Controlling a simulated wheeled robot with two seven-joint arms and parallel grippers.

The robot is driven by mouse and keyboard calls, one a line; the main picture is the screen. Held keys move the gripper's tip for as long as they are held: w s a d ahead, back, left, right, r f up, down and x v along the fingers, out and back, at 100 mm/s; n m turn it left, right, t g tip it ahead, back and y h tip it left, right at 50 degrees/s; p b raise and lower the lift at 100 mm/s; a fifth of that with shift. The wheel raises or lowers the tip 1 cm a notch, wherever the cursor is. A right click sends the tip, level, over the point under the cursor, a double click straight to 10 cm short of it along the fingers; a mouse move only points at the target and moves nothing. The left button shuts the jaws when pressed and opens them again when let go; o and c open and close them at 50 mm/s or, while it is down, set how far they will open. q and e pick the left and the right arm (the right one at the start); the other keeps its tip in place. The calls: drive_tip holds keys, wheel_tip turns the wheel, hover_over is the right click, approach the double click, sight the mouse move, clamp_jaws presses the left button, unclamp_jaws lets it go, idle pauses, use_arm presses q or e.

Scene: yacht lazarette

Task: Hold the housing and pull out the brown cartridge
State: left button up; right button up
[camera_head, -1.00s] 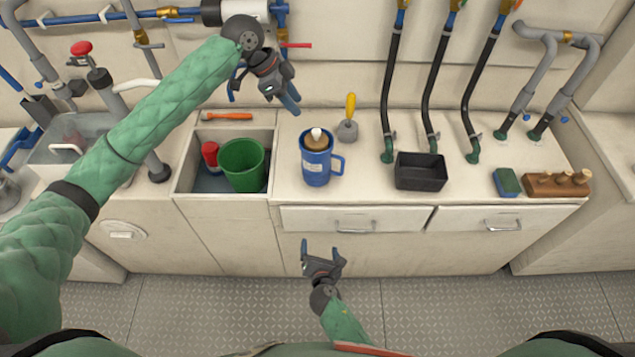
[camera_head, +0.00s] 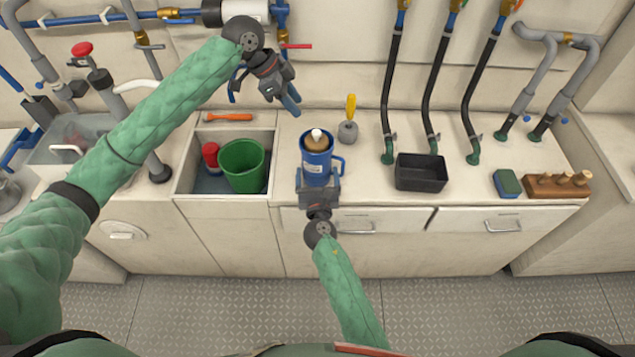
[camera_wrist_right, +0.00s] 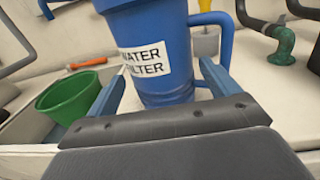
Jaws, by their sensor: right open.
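The housing (camera_head: 318,167) is a blue jug-like cylinder with a handle on its right, upright on the counter. In the right wrist view its label reads "WATER FILTER" (camera_wrist_right: 145,62). The brown cartridge (camera_head: 316,143) sits in its top with a pale knob showing. My right gripper (camera_head: 318,180) is open at the near side of the housing. In the right wrist view its blue fingers stand left and right of the housing's lower part, with no clear grip. My left gripper (camera_head: 289,103) is raised, above and left of the housing, empty; its finger gap is unclear.
A green bucket (camera_head: 242,165) and a red can stand in the recess at left. A yellow-handled tool (camera_head: 350,106) is behind the housing. A black tray (camera_head: 421,172), a sponge and a wooden block (camera_head: 557,185) lie to the right. Black hoses hang behind.

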drive_tip(key=shift+w+a, duration=0.1)
drive_tip(key=shift+w, duration=2.35)
drive_tip(key=c, duration=1)
